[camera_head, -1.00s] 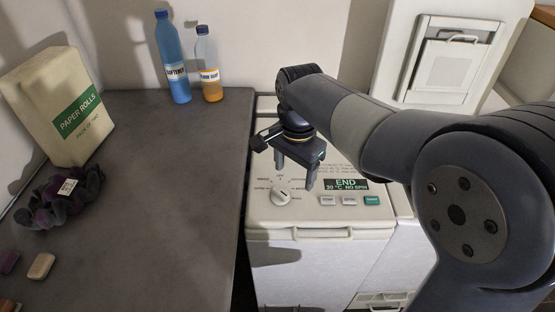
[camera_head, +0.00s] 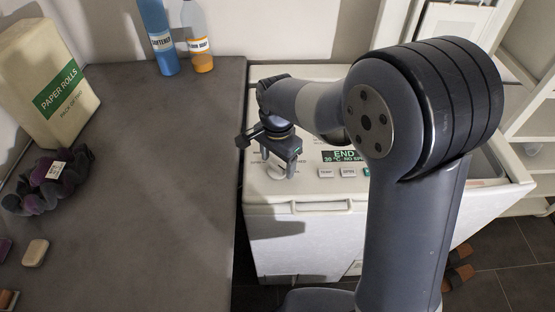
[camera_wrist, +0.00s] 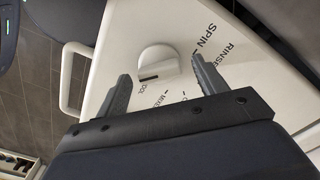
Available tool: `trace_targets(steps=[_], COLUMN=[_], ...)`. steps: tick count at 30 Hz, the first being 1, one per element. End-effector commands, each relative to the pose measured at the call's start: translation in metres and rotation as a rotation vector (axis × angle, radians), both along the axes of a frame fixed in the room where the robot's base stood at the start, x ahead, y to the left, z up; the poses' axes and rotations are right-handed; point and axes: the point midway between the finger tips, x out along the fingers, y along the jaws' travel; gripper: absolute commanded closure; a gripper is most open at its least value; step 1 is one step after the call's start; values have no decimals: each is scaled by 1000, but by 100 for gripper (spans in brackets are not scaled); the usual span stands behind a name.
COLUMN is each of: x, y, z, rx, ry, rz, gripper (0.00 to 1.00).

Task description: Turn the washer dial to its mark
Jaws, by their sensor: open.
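The washer (camera_head: 300,232) is a white top-loader with a control panel on top. Its display (camera_head: 343,156) reads END and 30 °C. The white round dial (camera_head: 277,175) is partly hidden by my gripper in the head view. My gripper (camera_head: 277,164) is open and points down over the dial. In the wrist view my gripper (camera_wrist: 161,72) has one finger on each side of the dial, apart from it.
A dark grey counter (camera_head: 150,200) lies left of the washer. It carries a paper rolls pack (camera_head: 50,85), a softener bottle (camera_head: 158,38), an orange-filled bottle (camera_head: 197,38), a dark scrunched item (camera_head: 45,187) and a soap-like block (camera_head: 35,252). Panel buttons (camera_head: 348,172) sit right of the dial.

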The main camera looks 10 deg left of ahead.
Motion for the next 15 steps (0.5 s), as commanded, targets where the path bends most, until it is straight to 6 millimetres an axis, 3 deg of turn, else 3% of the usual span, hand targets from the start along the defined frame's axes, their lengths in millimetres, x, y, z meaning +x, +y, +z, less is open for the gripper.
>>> trace_targets(steps=[9,15], x=[0,0], y=[0,0], z=[-3,-2], rx=[0,0], ry=[0,0], rz=[0,0], gripper=[34,50])
